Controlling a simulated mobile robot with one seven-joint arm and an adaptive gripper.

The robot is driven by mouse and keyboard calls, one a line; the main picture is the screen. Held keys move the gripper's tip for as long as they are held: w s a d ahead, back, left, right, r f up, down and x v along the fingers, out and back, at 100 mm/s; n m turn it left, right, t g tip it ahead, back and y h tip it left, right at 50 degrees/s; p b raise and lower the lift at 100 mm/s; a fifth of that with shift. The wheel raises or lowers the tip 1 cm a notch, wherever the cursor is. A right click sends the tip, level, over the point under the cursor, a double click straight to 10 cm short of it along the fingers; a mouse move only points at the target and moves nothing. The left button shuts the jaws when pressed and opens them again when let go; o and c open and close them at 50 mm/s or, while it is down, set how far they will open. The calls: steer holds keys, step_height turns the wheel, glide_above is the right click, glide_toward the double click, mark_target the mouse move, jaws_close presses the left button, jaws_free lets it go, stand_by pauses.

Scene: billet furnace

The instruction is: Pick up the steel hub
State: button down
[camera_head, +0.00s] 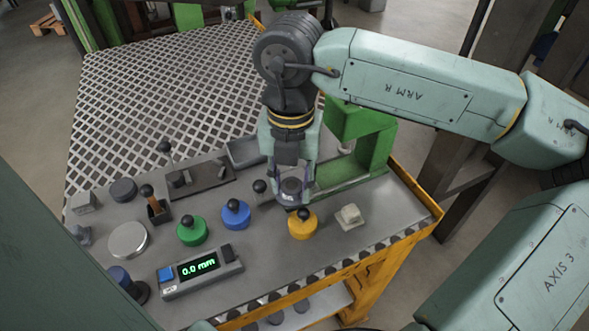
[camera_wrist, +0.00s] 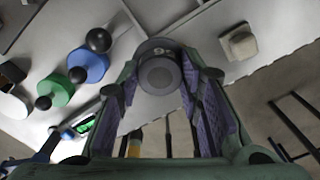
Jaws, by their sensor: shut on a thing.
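The steel hub (camera_head: 291,188), a short dark grey cylinder, is between the fingers of my gripper (camera_head: 292,182) in the head view. In the wrist view the hub (camera_wrist: 160,73) shows a round end face with a lighter centre and a small pale mark on its side. My gripper (camera_wrist: 165,95) is shut on it, with purple ribbed pads at its sides. The fingers hide part of the hub. I cannot tell how far it is above the table.
The yellow knobbed piece (camera_head: 302,225) is just in front of the hub; blue (camera_head: 236,214) and green (camera_head: 192,231) ones stand left. A pale block (camera_head: 349,216) lies right, a green stand (camera_head: 372,140) behind. The digital readout (camera_head: 200,270) is front left.

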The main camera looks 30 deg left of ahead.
steer(key=s+d+r+b, duration=0.1)
steer(key=s+d, duration=0.3)
steer(key=s, duration=0.4)
steer(key=shift+s+d+b, duration=0.3)
steer(key=shift+b, duration=0.15)
